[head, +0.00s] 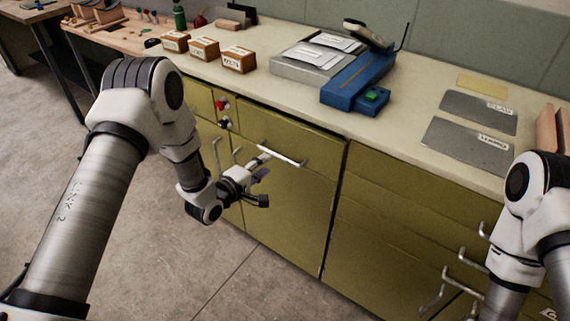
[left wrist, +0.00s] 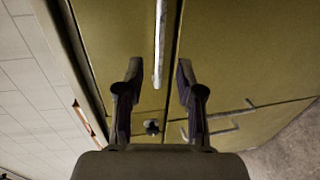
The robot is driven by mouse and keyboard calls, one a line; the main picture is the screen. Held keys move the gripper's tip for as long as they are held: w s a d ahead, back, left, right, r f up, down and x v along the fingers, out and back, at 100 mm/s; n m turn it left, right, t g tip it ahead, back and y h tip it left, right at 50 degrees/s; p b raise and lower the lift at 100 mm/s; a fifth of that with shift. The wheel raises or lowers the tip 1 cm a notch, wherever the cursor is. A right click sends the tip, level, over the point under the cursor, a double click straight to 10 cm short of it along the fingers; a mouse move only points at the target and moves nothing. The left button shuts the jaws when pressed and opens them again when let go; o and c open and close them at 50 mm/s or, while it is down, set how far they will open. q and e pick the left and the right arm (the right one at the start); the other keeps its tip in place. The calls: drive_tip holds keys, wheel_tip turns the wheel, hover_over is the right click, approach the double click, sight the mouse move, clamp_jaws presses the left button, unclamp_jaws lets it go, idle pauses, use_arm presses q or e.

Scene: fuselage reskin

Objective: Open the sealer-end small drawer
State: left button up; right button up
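The olive drawer front (head: 300,133) below the blue sealer (head: 358,82) looks flush with the cabinet. Its long pale bar handle (head: 284,155) runs along the front. My left gripper (head: 264,187) is in front of this drawer, close to the handle in the head view. In the left wrist view the gripper (left wrist: 159,72) is open, its two dark fingers apart and empty. The handle (left wrist: 160,42) lies in line with the gap between the fingertips; I cannot tell whether its near end is between them. My right arm shows at the right, but its gripper is out of frame.
The pale bench top (head: 400,125) holds small labelled boxes (head: 204,48) and grey plates (head: 465,145). A red knob (head: 220,105) and more handles (head: 472,260) stick out from the cabinet fronts. The floor (head: 160,270) in front is clear.

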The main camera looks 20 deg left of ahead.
sight(278, 156)
use_arm(q)
drive_tip(key=x, duration=0.7)
drive_tip(key=shift+s+d, duration=0.1)
drive_tip(key=shift+w, duration=0.3)
clamp_jaws()
